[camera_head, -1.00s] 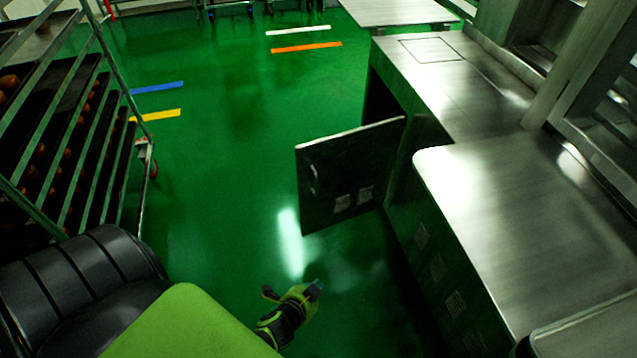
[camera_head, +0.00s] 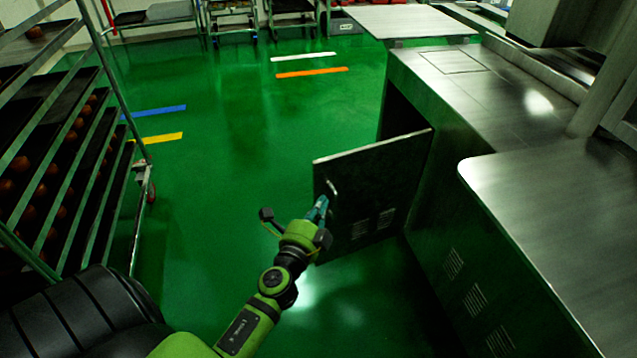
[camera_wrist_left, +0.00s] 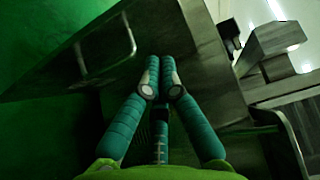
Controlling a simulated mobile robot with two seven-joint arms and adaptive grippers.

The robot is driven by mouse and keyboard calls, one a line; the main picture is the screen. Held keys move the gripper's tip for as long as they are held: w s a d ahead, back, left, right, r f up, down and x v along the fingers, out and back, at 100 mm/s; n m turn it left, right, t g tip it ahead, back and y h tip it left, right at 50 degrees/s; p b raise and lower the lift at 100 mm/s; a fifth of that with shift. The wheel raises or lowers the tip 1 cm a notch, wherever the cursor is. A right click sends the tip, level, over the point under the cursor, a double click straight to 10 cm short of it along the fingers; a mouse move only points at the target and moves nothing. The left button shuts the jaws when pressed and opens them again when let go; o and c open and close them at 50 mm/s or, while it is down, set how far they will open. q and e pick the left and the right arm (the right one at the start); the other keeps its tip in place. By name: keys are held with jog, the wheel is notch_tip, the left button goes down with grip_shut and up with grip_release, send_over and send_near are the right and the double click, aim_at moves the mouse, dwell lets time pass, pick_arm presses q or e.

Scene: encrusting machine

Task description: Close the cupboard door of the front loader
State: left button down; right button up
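The cupboard door (camera_head: 378,185) of the steel front loader (camera_head: 500,200) stands swung out into the room, with a dark opening behind it. The door has a small handle and two vent patches on its face. My left gripper (camera_head: 318,208) is in front of the door near its handle side; whether it touches the door I cannot tell. In the left wrist view the teal fingers (camera_wrist_left: 160,85) are close together at the tips with nothing visible between them, and the door (camera_wrist_left: 75,55) with its handle (camera_wrist_left: 120,40) lies at upper left. My right gripper is not in view.
A tray rack (camera_head: 75,150) with several dark trays of round items stands at the left. The green floor between rack and loader is clear, with coloured tape strips. A steel table (camera_head: 405,22) and carts are at the back.

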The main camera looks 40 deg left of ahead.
aim_at(324, 173)
pick_arm(q)
jog(key=shift+w+a, duration=1.1)
jog(key=shift+w, duration=0.3)
jog(key=shift+w+a, duration=1.1)
jog(key=shift+w, duration=0.25)
jog(key=shift+a, duration=0.1)
